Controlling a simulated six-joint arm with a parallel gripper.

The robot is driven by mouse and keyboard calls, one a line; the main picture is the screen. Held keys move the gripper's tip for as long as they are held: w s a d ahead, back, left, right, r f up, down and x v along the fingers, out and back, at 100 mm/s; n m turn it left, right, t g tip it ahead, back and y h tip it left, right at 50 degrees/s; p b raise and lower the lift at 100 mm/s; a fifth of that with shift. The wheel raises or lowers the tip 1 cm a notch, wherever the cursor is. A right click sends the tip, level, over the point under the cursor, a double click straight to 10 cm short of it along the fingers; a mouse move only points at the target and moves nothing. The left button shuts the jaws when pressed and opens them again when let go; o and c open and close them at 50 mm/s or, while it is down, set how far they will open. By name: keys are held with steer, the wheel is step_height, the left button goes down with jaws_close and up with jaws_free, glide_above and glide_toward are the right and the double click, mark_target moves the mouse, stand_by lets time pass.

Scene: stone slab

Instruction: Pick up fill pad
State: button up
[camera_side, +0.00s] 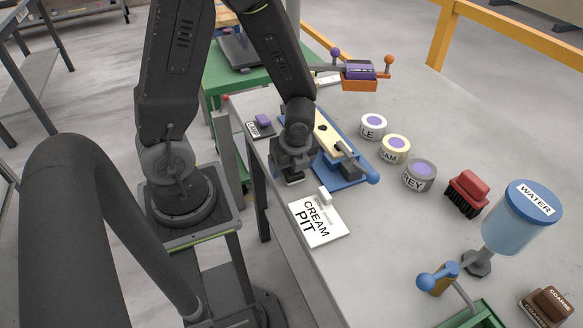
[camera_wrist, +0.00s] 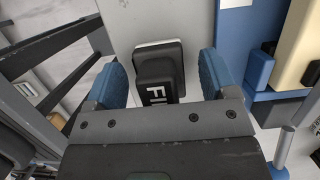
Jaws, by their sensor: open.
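The fill pad (camera_wrist: 160,72) is a dark block with a raised grip and white letters, partly cut off, that begin "FI". It lies on the grey slab in the wrist view. My gripper (camera_wrist: 161,80) is open, with one blue finger on each side of the pad and a visible gap on both sides. In the side view my gripper (camera_side: 292,172) is low over the slab's near edge, and it mostly hides the pad there.
A blue fixture with a cream slab (camera_side: 327,135) stands close to the right of my gripper. A white "CREAM PIT" card (camera_side: 318,225) lies in front and a small pad with a purple grip (camera_side: 260,127) behind. Several labelled tubs, a red brush (camera_side: 467,192) and a water container (camera_side: 516,220) stand further right.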

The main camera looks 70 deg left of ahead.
steer(key=shift+c, duration=0.3)
steer(key=c, duration=1)
steer(key=shift+r, duration=0.1)
step_height(320, 180, up, 10)
steer(key=shift+f, duration=0.1)
steer(key=o, duration=0.4)
steer(key=shift+c, duration=1.3)
